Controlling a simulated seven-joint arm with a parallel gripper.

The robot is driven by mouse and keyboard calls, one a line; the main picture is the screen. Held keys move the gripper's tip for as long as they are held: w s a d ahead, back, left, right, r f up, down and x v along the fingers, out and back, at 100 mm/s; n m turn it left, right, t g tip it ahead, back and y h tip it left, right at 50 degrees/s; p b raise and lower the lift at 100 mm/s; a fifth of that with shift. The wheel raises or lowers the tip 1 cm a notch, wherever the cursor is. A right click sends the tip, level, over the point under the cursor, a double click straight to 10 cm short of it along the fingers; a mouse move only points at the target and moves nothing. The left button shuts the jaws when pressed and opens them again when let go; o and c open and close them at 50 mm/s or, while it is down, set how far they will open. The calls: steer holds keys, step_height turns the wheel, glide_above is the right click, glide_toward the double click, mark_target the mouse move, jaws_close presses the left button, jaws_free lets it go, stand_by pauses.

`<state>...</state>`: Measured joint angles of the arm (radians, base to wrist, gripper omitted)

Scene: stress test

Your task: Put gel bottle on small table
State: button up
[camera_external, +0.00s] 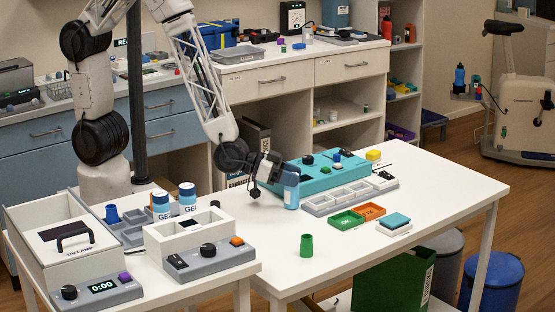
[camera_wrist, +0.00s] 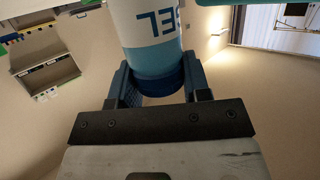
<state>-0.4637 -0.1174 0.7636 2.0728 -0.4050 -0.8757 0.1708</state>
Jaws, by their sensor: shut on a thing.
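My gripper (camera_external: 289,180) is shut on a gel bottle (camera_external: 291,197), which hangs roughly upright below it, over the right table beside the left end of the teal device. I cannot tell whether its bottom touches the tabletop. The wrist view shows the bottle's white-and-blue body with upside-down lettering (camera_wrist: 152,38) between the two fingers (camera_wrist: 158,88). Two other white-and-blue gel bottles, one farther left (camera_external: 161,205) and one farther right (camera_external: 187,198), stand upright on the smaller left table (camera_external: 163,283).
The teal device (camera_external: 313,180), a grey compartment tray (camera_external: 320,205), green (camera_external: 346,220) and orange (camera_external: 368,211) trays, and a green cup (camera_external: 306,245) are on the right table. A UV lamp box (camera_external: 45,215) and a white-grey box (camera_external: 200,255) crowd the left table. The right table's front left is mostly clear.

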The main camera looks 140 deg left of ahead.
steer(key=shift+f, duration=0.15)
steer(key=o, duration=1.1)
steer(key=shift+c, duration=0.2)
steer(key=shift+r, duration=0.2)
steer(key=v, duration=1.2)
steer(key=shift+d+r, duration=0.1)
